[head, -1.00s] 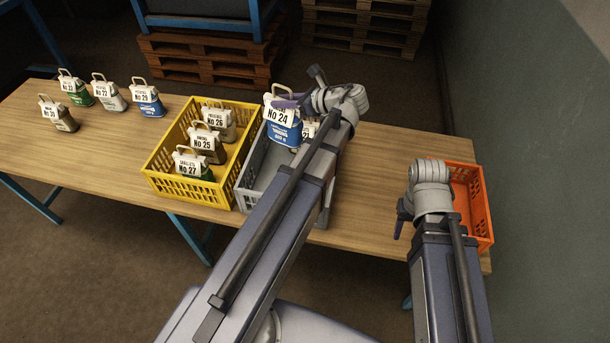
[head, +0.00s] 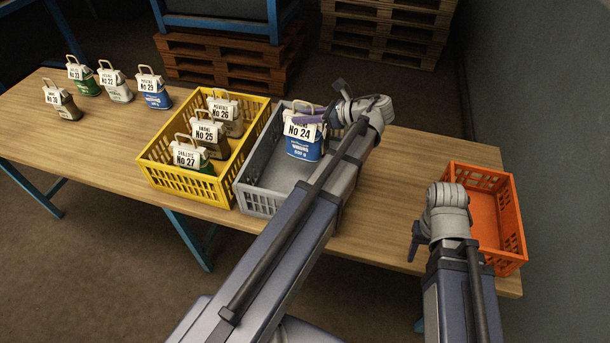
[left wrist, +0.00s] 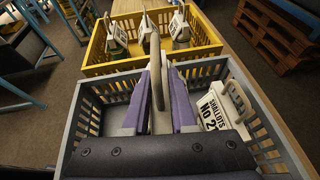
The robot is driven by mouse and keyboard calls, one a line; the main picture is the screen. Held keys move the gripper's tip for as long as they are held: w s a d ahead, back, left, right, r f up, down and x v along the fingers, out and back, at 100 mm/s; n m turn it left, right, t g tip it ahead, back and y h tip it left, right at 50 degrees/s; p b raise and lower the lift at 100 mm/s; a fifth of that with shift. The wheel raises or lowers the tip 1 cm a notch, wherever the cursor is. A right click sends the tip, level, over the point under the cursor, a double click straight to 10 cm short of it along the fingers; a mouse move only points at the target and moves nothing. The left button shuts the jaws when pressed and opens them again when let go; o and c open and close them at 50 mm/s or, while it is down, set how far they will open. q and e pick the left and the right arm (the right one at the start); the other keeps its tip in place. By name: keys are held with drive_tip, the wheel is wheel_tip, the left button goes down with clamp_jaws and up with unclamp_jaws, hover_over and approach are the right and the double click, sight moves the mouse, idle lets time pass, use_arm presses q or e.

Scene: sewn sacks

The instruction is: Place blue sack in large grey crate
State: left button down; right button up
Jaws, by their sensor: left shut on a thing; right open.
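The blue sack No 24 (head: 303,150) hangs upright by its handle from my left gripper (head: 318,115), at the large grey crate (head: 258,203). Its lower part shows inside the crate's outline, towards the back; I cannot tell whether it touches the floor. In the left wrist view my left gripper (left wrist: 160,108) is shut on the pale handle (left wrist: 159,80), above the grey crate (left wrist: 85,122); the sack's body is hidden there. A sack labelled Shallots (left wrist: 218,108) stands in the crate beside the fingers. My right gripper (head: 415,242) is open and empty near the table's front edge.
A yellow crate (head: 160,178) with sacks No 25, 26 and 27 stands directly left of the grey crate. An empty orange crate (head: 486,215) is at the right end. Several sacks, including blue No 29 (head: 154,92), stand at the table's far left. Table between grey and orange crates is clear.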

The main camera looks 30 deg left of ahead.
sight(304, 141)
use_arm(q)
drive_tip(key=shift+w+d+r+n+g, duration=0.1)
drive_tip(key=shift+w+r+n+g, duration=0.15)
drive_tip(key=shift+r+n+g, duration=0.2)
drive_tip(key=shift+s+d+f+n+g, duration=0.1)
drive_tip(key=shift+s+n+g, duration=0.15)
drive_tip(key=shift+g, duration=0.1)
wheel_tip(304, 141, down, 6)
drive_tip(key=b, duration=0.6)
drive_tip(key=shift+f, duration=0.25)
wheel_tip(304, 141, down, 4)
drive_tip(key=b, duration=0.4)
drive_tip(key=shift+r, duration=0.25)
drive_tip(key=shift+f, duration=0.1)
